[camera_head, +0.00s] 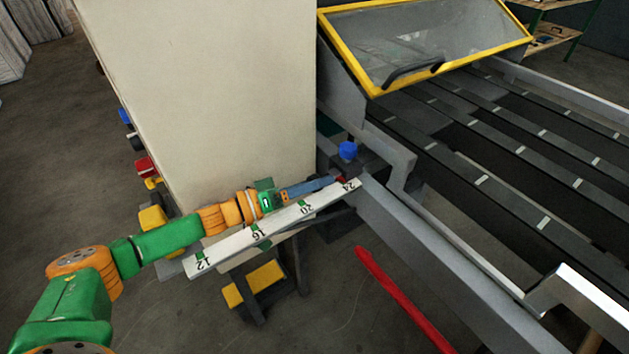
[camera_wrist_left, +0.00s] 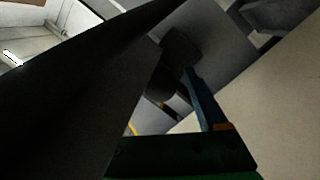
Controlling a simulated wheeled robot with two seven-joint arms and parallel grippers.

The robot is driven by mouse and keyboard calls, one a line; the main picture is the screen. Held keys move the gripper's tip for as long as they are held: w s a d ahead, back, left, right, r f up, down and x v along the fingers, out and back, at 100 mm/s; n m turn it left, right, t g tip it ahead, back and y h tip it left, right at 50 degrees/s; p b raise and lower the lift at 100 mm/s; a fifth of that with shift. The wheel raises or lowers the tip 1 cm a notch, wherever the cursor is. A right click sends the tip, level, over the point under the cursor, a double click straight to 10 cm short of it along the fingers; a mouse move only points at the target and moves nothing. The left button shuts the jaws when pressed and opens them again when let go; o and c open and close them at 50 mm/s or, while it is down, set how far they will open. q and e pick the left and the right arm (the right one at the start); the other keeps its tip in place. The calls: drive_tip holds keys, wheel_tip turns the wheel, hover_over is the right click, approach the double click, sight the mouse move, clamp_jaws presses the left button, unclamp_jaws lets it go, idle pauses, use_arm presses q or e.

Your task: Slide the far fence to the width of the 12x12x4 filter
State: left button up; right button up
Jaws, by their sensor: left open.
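My left arm comes in from the left over a white ruler (camera_head: 225,250) marked 12, 16, 20 and 24. My left gripper (camera_head: 325,183) is open, its blue-grey fingers near the 24 end. A blue knob (camera_head: 348,150) stands just beyond the fingertips on a dark block, apart from them as far as I can tell. A small red piece (camera_head: 342,180) sits near the 24 mark. The grey rail (camera_head: 385,140) behind may be the far fence; I cannot be sure. In the left wrist view a blue finger (camera_wrist_left: 205,105) points toward a dark rounded part (camera_wrist_left: 181,48). No filter is identifiable.
A large beige panel (camera_head: 210,90) stands close behind my arm. A yellow-framed clear guard (camera_head: 430,45) and dark slatted conveyor (camera_head: 520,150) are at the right. A red bar (camera_head: 400,295) lies below a grey beam (camera_head: 440,255). A yellow-topped step (camera_head: 258,284) is under the ruler.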

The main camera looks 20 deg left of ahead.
use_arm(q)
drive_tip(key=shift+a, duration=0.1)
clamp_jaws()
idle(1.2)
